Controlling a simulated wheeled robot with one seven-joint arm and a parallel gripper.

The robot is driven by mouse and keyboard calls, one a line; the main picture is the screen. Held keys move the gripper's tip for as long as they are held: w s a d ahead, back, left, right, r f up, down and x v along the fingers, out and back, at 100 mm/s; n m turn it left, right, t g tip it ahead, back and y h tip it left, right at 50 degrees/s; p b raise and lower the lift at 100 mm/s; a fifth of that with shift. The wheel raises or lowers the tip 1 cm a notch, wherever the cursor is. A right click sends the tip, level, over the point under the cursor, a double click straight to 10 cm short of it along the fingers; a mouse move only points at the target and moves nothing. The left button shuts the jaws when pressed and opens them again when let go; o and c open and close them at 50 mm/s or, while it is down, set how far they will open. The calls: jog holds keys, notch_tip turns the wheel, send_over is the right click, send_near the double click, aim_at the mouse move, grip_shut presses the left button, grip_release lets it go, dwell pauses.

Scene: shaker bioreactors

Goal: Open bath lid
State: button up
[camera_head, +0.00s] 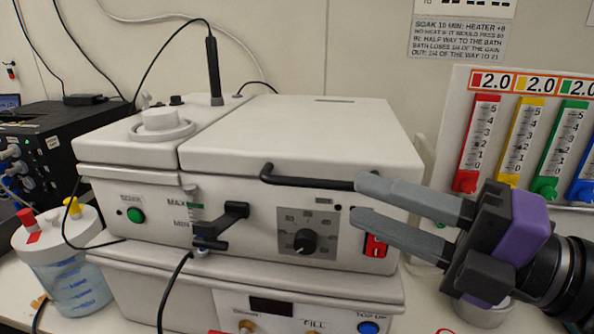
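The bath (240,225) is a white box-shaped unit with a broad flat white lid (310,130). The lid lies down, closed, on the right part of the unit. A black bar handle (310,182) runs along the lid's front edge. My gripper (362,199) comes in from the right, with two grey fingers spread one above the other. The upper fingertip overlaps the handle's right end in the picture; I cannot tell whether they touch. Nothing shows held between the fingers. The handle's right end is partly hidden by the upper finger.
A black drain tap (222,226), a black dial (305,241) and a red switch (376,246) are on the bath's front. A probe (213,70) with a cable stands behind left. A bottle (75,280) stands at left. Coloured gauges (515,145) stand at right.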

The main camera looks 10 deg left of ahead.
aim_at(323, 186)
jog(key=shift+w+a+r, duration=0.1)
jog(key=shift+w+a, duration=0.05)
jog(key=shift+a, duration=0.3)
jog(key=p+x, duration=0.2)
jog(key=x, duration=0.4)
jog(key=shift+w+a+p, duration=0.25)
jog(key=shift+a+p, duration=0.05)
jog(key=shift+a, duration=0.3)
grip_shut()
dwell(0.6)
